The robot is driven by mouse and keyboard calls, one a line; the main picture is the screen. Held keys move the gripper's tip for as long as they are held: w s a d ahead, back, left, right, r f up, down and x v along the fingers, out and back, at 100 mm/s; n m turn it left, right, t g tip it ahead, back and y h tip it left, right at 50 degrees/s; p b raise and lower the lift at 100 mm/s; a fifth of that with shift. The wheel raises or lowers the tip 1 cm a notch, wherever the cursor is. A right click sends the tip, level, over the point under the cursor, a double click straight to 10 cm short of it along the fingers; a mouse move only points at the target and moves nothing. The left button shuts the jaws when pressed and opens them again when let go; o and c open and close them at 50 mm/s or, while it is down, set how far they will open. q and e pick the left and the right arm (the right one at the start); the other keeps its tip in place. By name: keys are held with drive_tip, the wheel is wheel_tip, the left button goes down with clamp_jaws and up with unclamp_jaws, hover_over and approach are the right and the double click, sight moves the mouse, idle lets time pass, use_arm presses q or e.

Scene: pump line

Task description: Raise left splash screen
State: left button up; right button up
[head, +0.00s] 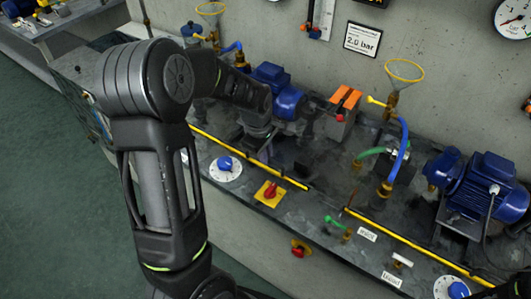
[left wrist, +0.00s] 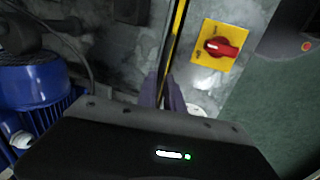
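The left splash screen shows as a long yellow edge bar (head: 230,147) lying low along the front of the bench, with a clear, hard-to-see pane behind it. My left gripper (head: 266,150) reaches down to the middle of this bar, in front of the left blue pump. In the left wrist view the yellow bar (left wrist: 176,35) runs down between the two close-set fingers (left wrist: 163,92), which look shut on it. The gripper body hides the bar's lower part there. My right gripper is not in view.
A yellow plate with a red switch (head: 270,193) and a white dial with a blue knob (head: 225,167) sit just in front of the bar. The left blue pump motor (head: 288,102) stands behind it. Another yellow bar (head: 420,250) lies to the right.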

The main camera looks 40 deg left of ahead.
use_arm(q)
clamp_jaws()
idle(0.6)
idle(0.4)
